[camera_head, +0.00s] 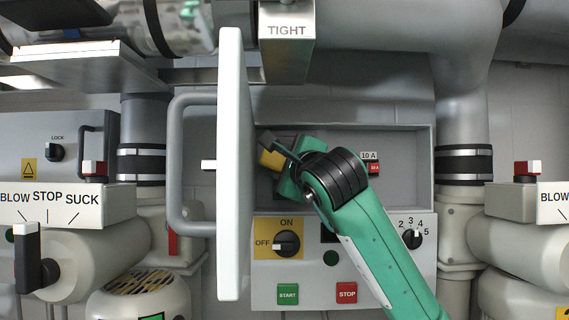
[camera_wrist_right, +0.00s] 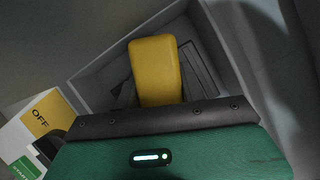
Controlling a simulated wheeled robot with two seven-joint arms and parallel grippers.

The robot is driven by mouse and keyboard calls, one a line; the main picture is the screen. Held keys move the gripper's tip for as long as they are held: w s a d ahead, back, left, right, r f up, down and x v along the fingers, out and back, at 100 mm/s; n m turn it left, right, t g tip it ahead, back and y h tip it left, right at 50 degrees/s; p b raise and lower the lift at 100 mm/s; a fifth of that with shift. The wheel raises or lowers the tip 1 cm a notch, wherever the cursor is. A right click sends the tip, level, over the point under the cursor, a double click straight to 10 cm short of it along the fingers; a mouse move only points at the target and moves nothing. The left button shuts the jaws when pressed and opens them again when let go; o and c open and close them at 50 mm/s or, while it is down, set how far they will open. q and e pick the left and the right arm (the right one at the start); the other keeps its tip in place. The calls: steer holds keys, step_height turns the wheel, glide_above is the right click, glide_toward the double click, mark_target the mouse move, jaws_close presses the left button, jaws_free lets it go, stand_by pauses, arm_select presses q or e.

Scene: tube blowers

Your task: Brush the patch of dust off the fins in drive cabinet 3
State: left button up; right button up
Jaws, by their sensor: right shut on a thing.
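A grey cabinet (camera_head: 408,190) stands open in the middle of the head view; no cabinet number is readable. My right gripper (camera_head: 276,152) reaches into its recess from the lower right. It is shut on a yellow block-shaped thing (camera_head: 270,160), perhaps the brush's handle, which also shows in the right wrist view (camera_wrist_right: 155,68). Any bristles are hidden. Behind the yellow thing, the wrist view shows dark slotted lines (camera_wrist_right: 203,75) that may be the fins, partly covered. I cannot make out the dust patch. My left gripper is not in view.
The white door (camera_head: 232,165) with its grey handle (camera_head: 178,165) stands edge-on just left of my right gripper. Below the recess are an ON/OFF knob (camera_head: 287,243), a START button (camera_head: 288,293) and a STOP button (camera_head: 347,292).

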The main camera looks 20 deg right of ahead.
steer(key=shift+w+d, duration=0.2)
steer(key=shift+w, duration=0.3)
steer(key=shift+d, duration=0.1)
steer(key=shift+s+d+f+b, duration=0.1)
steer(key=shift+s+d+b, duration=0.15)
steer(key=shift+d+b, duration=0.3)
steer(key=shift+s+d+b, duration=0.3)
steer(key=shift+d+b, duration=0.1)
steer(key=shift+d, duration=0.5)
steer(key=shift+s+d+b, duration=0.15)
steer(key=shift+d+b, duration=0.4)
steer(key=shift+d, duration=0.4)
steer(key=shift+a+b, duration=0.15)
steer(key=shift+b, duration=0.2)
steer(key=shift+a, duration=0.75)
